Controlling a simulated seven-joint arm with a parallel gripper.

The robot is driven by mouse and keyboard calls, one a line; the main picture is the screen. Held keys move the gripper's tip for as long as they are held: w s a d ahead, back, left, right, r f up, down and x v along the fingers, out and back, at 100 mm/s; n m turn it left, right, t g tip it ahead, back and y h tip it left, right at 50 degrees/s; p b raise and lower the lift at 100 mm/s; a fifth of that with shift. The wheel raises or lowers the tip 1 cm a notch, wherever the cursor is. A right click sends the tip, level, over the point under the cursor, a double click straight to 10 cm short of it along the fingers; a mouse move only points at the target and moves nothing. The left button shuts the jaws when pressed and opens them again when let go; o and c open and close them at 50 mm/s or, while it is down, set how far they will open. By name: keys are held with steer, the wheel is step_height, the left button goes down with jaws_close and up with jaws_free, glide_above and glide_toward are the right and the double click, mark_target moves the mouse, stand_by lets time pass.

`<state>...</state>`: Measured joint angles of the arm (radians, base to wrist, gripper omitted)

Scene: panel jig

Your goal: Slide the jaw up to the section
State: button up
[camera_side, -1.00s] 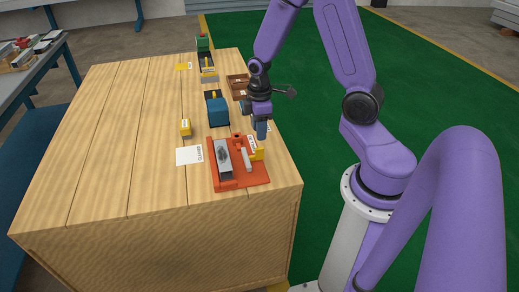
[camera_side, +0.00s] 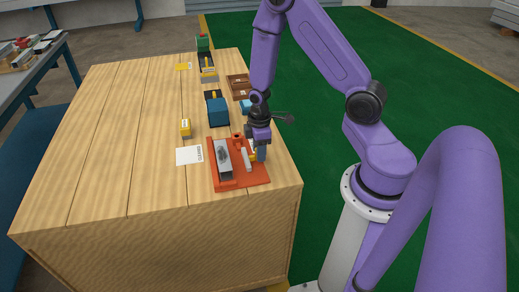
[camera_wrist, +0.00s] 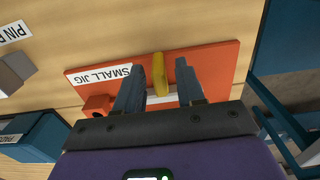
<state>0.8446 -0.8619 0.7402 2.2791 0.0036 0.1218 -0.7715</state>
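The orange small jig (camera_side: 257,175) lies near the table's front right corner. A grey section (camera_side: 223,158) with a dark patch on its top sits on its left part. The pale jaw bar (camera_side: 246,159) stands to the right of the section, with a gap between them. The jaw's yellow tab (camera_wrist: 159,75) shows in the wrist view; in the side view my gripper mostly hides it. My gripper (camera_side: 261,157) is down at the jig's right side. In the wrist view its fingers (camera_wrist: 160,82) are apart, one on each side of the tab, with gaps showing.
An orange knob (camera_side: 237,137) stands at the jig's back edge. A blue block (camera_side: 218,112) and a brown tray (camera_side: 238,86) are farther back. The table's left half is clear.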

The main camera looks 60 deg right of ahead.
mark_target(245, 157)
jaws_close()
steer(key=shift+w+a, duration=1.7)
steer(key=shift+w, duration=0.05)
jaws_free()
steer(key=shift+r, duration=0.15)
step_height(245, 157, up, 17)
steer(key=shift+r, duration=0.1)
